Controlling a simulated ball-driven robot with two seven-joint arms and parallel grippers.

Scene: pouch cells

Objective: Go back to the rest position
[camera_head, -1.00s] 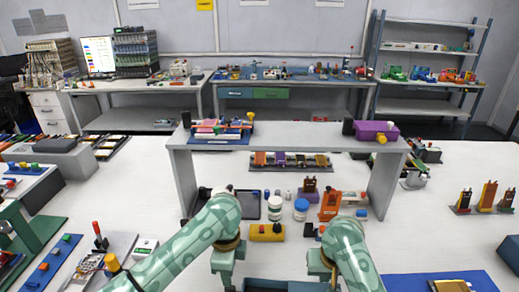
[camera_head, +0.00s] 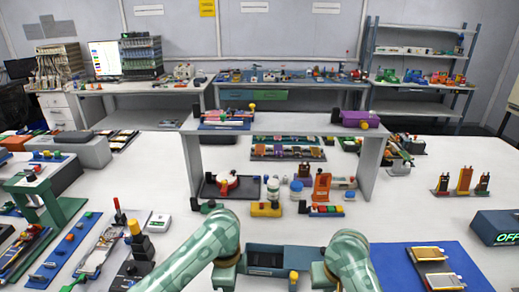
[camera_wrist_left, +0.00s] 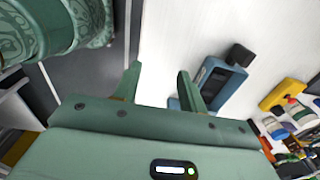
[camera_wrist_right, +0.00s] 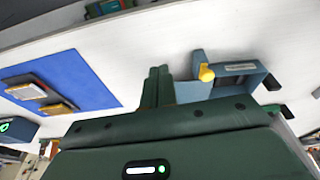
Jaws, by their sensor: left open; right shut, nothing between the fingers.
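My left gripper (camera_wrist_left: 160,82) is open and empty in the left wrist view, its fingers apart above the white bench top. My right gripper (camera_wrist_right: 157,84) is shut with its fingers together and nothing between them. It is beside a blue device (camera_wrist_right: 225,82) with a yellow knob. In the head view, this device (camera_head: 270,258) lies between my two forearms at the bottom edge. Two pouch cells, one farther (camera_head: 428,254) and one nearer (camera_head: 443,281), lie on a blue mat (camera_head: 390,265) right of my right arm. Neither gripper touches them.
A grey raised shelf (camera_head: 285,127) stands ahead on the white bench. Bottles, a yellow block (camera_head: 266,209) and a dark tray (camera_head: 210,187) sit by it. A box reading OFF (camera_head: 500,230) is at right. Several fixtures crowd the left. Bare bench (camera_head: 410,215) shows right of centre.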

